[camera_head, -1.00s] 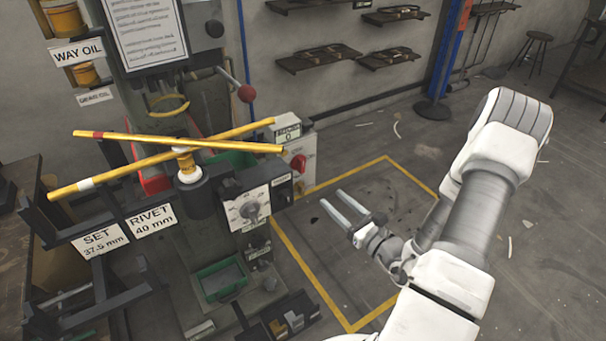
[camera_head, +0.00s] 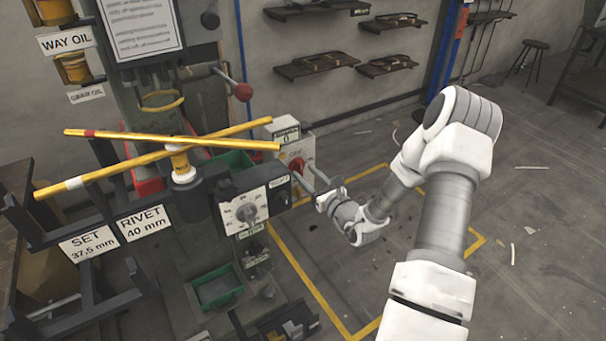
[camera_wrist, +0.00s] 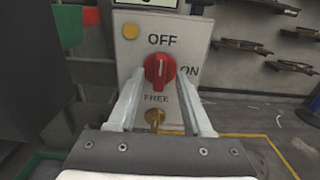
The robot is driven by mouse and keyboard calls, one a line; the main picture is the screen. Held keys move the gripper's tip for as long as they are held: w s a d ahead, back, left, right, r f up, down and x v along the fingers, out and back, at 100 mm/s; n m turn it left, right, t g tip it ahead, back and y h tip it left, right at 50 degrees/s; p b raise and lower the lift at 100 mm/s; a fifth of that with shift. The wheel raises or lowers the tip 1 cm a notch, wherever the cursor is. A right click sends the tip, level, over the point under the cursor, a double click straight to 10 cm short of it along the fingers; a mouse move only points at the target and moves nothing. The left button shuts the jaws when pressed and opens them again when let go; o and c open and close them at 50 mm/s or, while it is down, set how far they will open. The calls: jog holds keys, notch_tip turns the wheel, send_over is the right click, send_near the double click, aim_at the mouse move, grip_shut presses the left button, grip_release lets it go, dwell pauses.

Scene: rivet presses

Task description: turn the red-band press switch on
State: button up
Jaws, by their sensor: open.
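The switch is a red rotary knob (camera_wrist: 159,70) on a pale grey box (camera_wrist: 187,32). Its grip stands upright, toward OFF; ON is to its right and FREE below. In the head view the red knob (camera_head: 297,165) shows at the press's right side. My gripper (camera_head: 304,175) is open at the box front. In the wrist view my gripper (camera_wrist: 161,82) has one finger on each side of the knob's lower part; contact cannot be told. A yellow bar with a red band (camera_head: 89,133) crosses a white-banded bar (camera_head: 73,183) on the press.
A brass key-like part (camera_wrist: 154,117) sits below the knob, and an amber lamp (camera_wrist: 130,31) is at its upper left. A dial box (camera_head: 244,209) stands left of my gripper. A red-ball lever (camera_head: 243,92) is above. The yellow-outlined floor is mostly clear.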

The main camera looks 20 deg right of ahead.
jog(key=shift+w+a, duration=0.2)
jog(key=shift+w, duration=0.9)
grip_shut()
